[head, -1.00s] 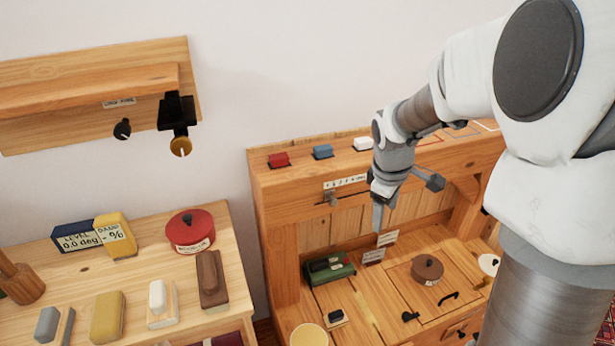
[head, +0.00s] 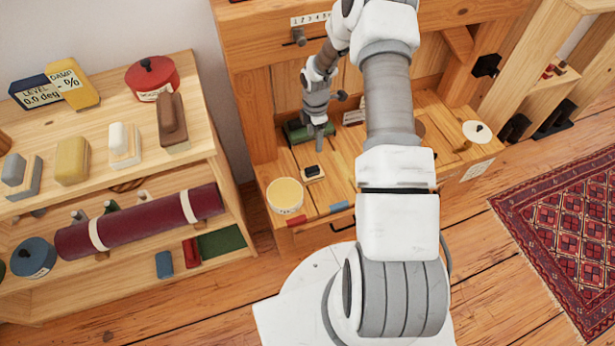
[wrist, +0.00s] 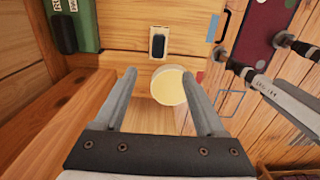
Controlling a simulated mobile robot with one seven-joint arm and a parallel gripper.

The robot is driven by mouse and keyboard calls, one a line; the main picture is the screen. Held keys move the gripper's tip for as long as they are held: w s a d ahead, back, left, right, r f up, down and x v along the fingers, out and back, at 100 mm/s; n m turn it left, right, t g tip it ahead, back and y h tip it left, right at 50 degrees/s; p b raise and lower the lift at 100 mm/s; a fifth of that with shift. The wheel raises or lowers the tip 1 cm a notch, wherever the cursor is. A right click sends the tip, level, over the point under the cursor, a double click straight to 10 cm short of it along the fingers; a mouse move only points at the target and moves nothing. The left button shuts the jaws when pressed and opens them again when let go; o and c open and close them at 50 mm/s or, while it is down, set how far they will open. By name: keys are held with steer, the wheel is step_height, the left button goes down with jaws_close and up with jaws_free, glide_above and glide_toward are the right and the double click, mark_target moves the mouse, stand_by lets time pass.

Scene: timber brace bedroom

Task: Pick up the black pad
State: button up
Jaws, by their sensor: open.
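The black pad (head: 313,171) is a small dark block on a pale base, lying on the wooden desk top just behind a round cream-yellow tin (head: 285,194). In the wrist view the black pad (wrist: 158,44) lies beyond the fingertips, roughly centred between them. My gripper (head: 319,138) hangs over the desk, behind and above the pad in the head view. In the wrist view my gripper (wrist: 159,74) is open with nothing between its fingers; the yellow tin (wrist: 169,86) shows below, between them.
A green box (head: 296,131) stands at the desk's back left, partly hidden by my gripper. A shelf (head: 100,195) with several items stands left. My arm hides part of the desk.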

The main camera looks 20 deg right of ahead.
steer(key=b, duration=0.3)
glide_toward(312, 168)
steer(key=f, duration=0.5)
steer(key=shift+s+d+f, duration=0.1)
steer(key=shift+s+d, duration=0.1)
steer(key=shift+s, duration=0.05)
step_height(312, 168, down, 5)
steer(key=shift+w+a+f+b, duration=0.1)
steer(key=shift+w+a+b, duration=0.05)
steer(key=shift+b, duration=1.05)
jaws_close()
